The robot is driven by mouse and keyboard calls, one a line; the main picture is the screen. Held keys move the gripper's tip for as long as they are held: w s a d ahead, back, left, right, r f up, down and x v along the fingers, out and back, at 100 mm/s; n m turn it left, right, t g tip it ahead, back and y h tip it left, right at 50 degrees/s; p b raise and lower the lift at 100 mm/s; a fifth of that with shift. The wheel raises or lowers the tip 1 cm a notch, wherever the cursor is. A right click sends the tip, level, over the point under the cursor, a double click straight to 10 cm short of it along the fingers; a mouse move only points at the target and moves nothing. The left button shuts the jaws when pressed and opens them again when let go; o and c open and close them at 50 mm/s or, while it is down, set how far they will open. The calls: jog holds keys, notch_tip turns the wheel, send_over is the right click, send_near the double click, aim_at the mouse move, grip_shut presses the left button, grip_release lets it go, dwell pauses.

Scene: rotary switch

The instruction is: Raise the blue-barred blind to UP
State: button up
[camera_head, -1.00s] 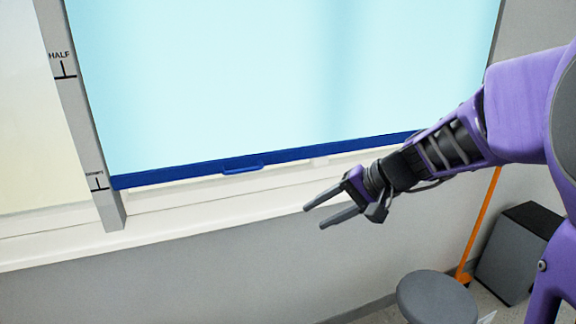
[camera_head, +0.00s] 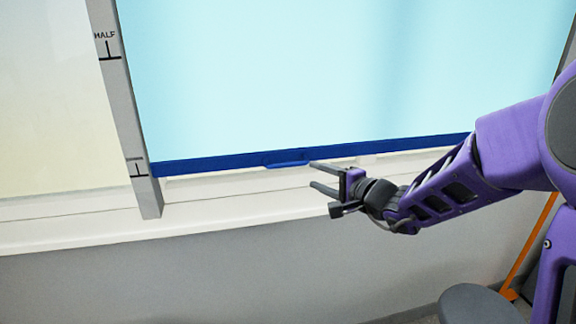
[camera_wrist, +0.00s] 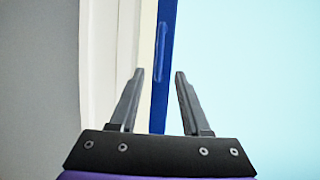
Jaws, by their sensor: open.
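The blind (camera_head: 330,70) is a pale blue sheet with a dark blue bar (camera_head: 215,164) along its lower edge. The bar is level with the lower mark (camera_head: 138,170) on the grey post, whose label is too small to read. A small blue handle (camera_head: 287,160) sticks out from the bar. My gripper (camera_head: 312,174) is open and empty, just right of the handle, fingertips pointing at it. In the wrist view the handle (camera_wrist: 160,52) lies ahead of and between the fingertips (camera_wrist: 159,74), with the bar (camera_wrist: 160,115) running back between the fingers. No contact shows.
The grey post (camera_head: 122,100) carries a HALF mark (camera_head: 106,48) higher up. A white sill (camera_head: 240,205) runs below the bar. A cream panel (camera_head: 50,100) is at the left. A grey stool (camera_head: 475,303) and an orange pole (camera_head: 530,245) stand at lower right.

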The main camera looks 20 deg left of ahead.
aim_at(289, 165)
jog(key=x, duration=1.2)
jog(key=shift+w+a+f, duration=0.1)
jog(key=shift+a, duration=0.05)
grip_shut()
dwell(0.9)
